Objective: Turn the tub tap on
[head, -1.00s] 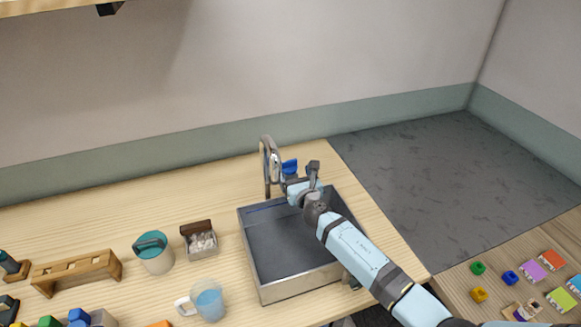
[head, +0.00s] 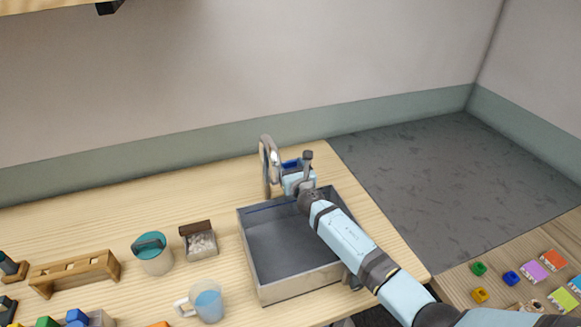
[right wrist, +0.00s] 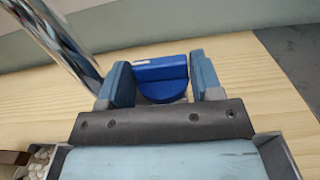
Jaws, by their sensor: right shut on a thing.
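The chrome tap (head: 267,165) stands at the back edge of the grey tub (head: 285,240), its spout curved at the top. It also shows as a shiny post at the left in the right wrist view (right wrist: 62,45). A blue tap handle (right wrist: 162,78) sits just right of the post. My right gripper (right wrist: 160,85) has its two fingers on either side of the blue handle, shut on it. In the head view the right gripper (head: 295,172) partly hides the handle. My left gripper is not in view.
Left of the tub are a box of white pebbles (head: 202,243), a teal-topped pot (head: 153,255), a mug of blue liquid (head: 207,301) and a wooden rack (head: 76,269). Small coloured blocks lie on another table at the lower right. The tub looks empty.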

